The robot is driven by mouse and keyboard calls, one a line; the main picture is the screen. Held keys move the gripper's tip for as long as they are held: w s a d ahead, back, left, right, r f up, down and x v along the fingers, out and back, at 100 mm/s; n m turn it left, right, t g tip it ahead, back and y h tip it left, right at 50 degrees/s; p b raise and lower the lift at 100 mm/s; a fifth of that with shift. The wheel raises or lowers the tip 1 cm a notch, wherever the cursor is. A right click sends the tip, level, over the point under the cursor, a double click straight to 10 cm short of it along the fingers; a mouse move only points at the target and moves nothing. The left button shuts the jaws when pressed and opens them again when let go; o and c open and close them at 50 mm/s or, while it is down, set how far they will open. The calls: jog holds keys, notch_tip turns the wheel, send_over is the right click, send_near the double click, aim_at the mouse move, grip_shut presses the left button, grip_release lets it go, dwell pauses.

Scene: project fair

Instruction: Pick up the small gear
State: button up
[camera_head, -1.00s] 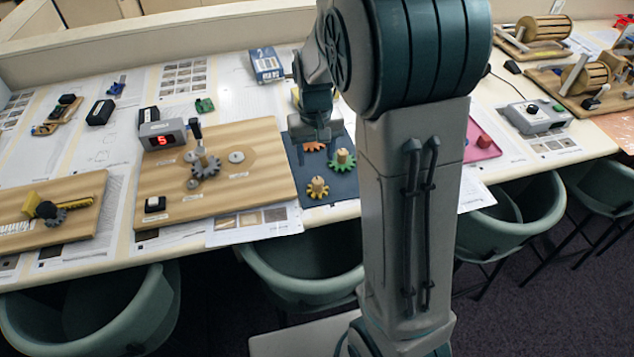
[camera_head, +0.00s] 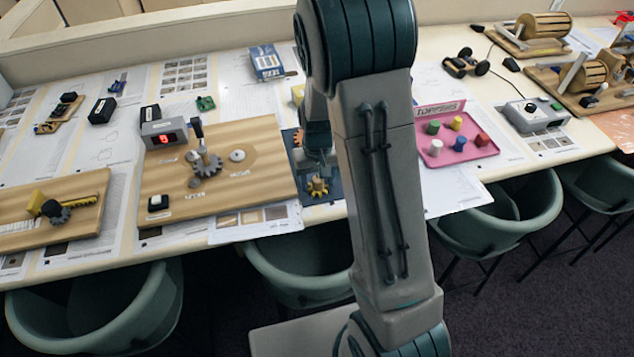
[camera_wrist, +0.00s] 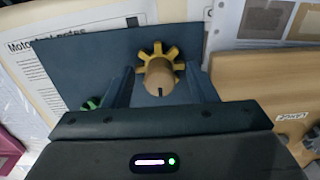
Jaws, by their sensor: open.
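A yellow gear with a wooden knob (camera_wrist: 155,52) lies on the dark blue mat (camera_wrist: 90,55), and it also shows in the head view (camera_head: 318,187). My gripper (camera_wrist: 162,88) is open above the mat, with a finger on each side of the knob and no clear contact. A green gear (camera_wrist: 92,103) is partly hidden by the left finger in the wrist view. An orange gear (camera_head: 298,138) shows a little behind my gripper (camera_head: 318,168) in the head view. I cannot compare all the gear sizes, because my arm hides part of the mat.
A pink tray (camera_head: 455,155) with several coloured pegs lies to the right. Chairs (camera_head: 295,270) line the table's front edge.

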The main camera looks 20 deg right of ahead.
jog(key=c, duration=1.1)
jog(key=shift+o, duration=0.2)
jog(key=shift+r, duration=0.1)
